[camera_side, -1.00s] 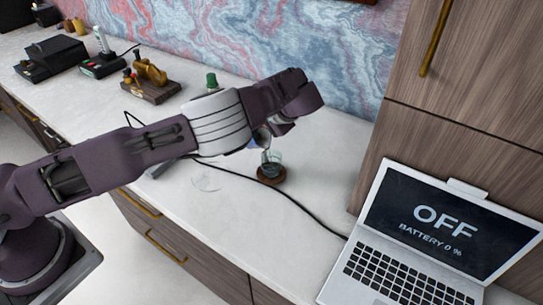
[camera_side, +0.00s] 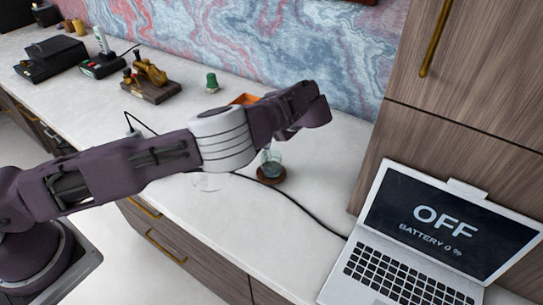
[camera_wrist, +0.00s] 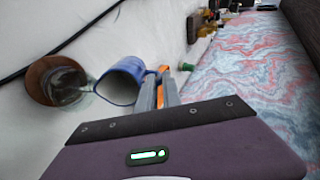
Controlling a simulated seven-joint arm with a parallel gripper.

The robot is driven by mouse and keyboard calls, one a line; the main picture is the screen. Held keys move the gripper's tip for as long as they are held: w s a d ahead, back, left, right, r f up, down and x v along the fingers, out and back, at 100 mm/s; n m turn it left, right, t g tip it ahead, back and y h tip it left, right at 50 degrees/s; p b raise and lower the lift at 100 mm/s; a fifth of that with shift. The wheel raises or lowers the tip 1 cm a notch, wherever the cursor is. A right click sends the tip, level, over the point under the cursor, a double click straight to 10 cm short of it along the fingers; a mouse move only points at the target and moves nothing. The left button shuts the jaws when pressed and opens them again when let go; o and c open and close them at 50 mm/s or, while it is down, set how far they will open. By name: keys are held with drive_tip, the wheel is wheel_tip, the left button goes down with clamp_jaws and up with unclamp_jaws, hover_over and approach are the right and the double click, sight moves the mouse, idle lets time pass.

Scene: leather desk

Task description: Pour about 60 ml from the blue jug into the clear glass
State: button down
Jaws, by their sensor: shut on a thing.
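The blue jug (camera_wrist: 122,82) is tipped over in the wrist view, its open mouth turned toward the clear glass. My gripper (camera_wrist: 161,84) is shut on the jug at its handle side. The clear glass (camera_wrist: 66,86) stands on a round brown coaster (camera_wrist: 36,82), just left of the jug's mouth. The glass (camera_side: 269,158) and coaster (camera_side: 271,174) also show in the side view, below my wrist. There the jug and my fingers are mostly hidden behind my arm. I cannot tell the level in the glass or whether liquid is flowing.
A black cable (camera_side: 285,198) runs over the desk past the coaster to the laptop (camera_side: 430,235). A faint circle (camera_side: 206,182) lies left of the coaster. A green-topped item (camera_side: 211,82) and an orange thing (camera_side: 245,99) are behind my arm. Dark devices stand far left.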

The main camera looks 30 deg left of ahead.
drive_tip(key=shift+s+d+r+y, duration=0.15)
drive_tip(key=shift+d+r+y, duration=0.35)
drive_tip(key=shift+y, duration=0.3)
idle(0.4)
drive_tip(key=shift+f, duration=0.1)
drive_tip(key=a+f+h, duration=0.1)
drive_tip(key=h, duration=0.1)
drive_tip(key=w+a+f+g+h, duration=0.1)
drive_tip(key=a+h, duration=0.1)
drive_tip(key=shift+f+h, duration=0.15)
drive_tip(key=shift+h, duration=0.15)
drive_tip(key=shift+w+a+f+g+h, duration=0.2)
drive_tip(key=shift+a+f+h, duration=0.2)
drive_tip(key=shift+a+h, duration=0.25)
drive_tip(key=shift+w+a+f+g+h, duration=0.1)
drive_tip(key=shift+w+a+f+h, duration=0.1)
drive_tip(key=shift+a+f+h, duration=0.4)
drive_tip(key=shift+w+a+f+g+h, duration=0.1)
drive_tip(key=shift+w+a+f+h, duration=0.1)
drive_tip(key=shift+a+h, duration=0.45)
drive_tip(key=shift+a, duration=0.25)
drive_tip(key=shift+w+a+f+g+h, duration=0.25)
drive_tip(key=shift+a+f+h, duration=0.25)
drive_tip(key=shift+a+h, duration=0.25)
drive_tip(key=shift+w+a+f+g+h, duration=0.2)
drive_tip(key=shift+a+f+h, duration=0.4)
drive_tip(key=shift+a, duration=0.3)
drive_tip(key=shift+w+a+f+g+h, duration=0.25)
drive_tip(key=shift+a+f+h, duration=0.15)
drive_tip(key=shift+a+h, duration=0.4)
